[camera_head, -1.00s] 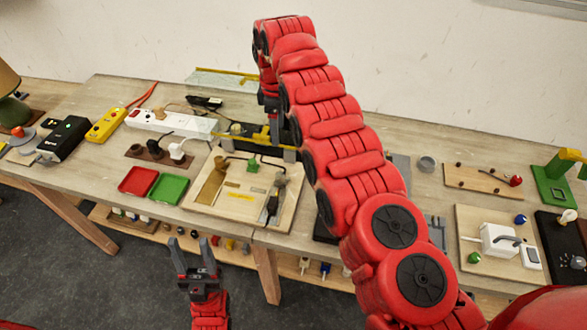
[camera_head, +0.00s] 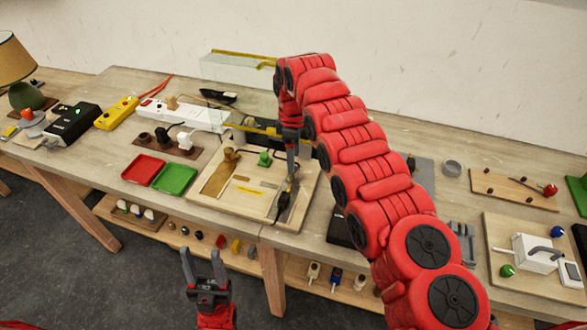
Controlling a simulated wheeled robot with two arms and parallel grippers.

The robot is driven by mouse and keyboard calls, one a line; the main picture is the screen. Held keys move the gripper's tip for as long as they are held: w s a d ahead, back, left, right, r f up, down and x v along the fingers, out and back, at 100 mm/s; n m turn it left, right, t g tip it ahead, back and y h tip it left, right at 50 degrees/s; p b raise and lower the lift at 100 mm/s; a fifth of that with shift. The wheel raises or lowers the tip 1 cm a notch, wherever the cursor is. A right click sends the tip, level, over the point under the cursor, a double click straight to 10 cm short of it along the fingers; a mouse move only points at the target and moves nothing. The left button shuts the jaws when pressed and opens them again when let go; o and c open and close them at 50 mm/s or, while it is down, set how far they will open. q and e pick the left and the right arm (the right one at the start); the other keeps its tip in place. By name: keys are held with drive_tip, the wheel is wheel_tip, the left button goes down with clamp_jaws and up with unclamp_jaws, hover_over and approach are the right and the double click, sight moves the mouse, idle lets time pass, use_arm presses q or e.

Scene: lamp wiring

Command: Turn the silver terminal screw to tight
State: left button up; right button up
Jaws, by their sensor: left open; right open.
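A wooden wiring board (camera_head: 212,200) lies on the workbench. It carries a small green block (camera_head: 265,158), a brass-coloured strip (camera_head: 216,180), a dark cable and a dark slim part (camera_head: 284,203) at its right side. The silver terminal screw is too small to make out. My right gripper (camera_head: 291,178) points down over the right part of the board, close above the dark slim part; whether it touches anything cannot be told. My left gripper (camera_head: 203,254) is open and empty, in front of the bench and away from the board.
A red tray (camera_head: 143,168) and a green tray (camera_head: 175,178) sit left of the board. A white power strip (camera_head: 180,115) and a clear panel (camera_head: 237,70) stand behind. A board with a white box (camera_head: 530,255) lies at right. A lower shelf holds small parts.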

sight(296, 173)
wheel_tip(296, 173, down, 3)
drive_tip(key=shift+a+f+p, duration=0.1)
drive_tip(key=shift+f+p, duration=0.1)
drive_tip(key=shift+p, duration=0.15)
drive_tip(key=shift+f, duration=0.25)
clamp_jaws()
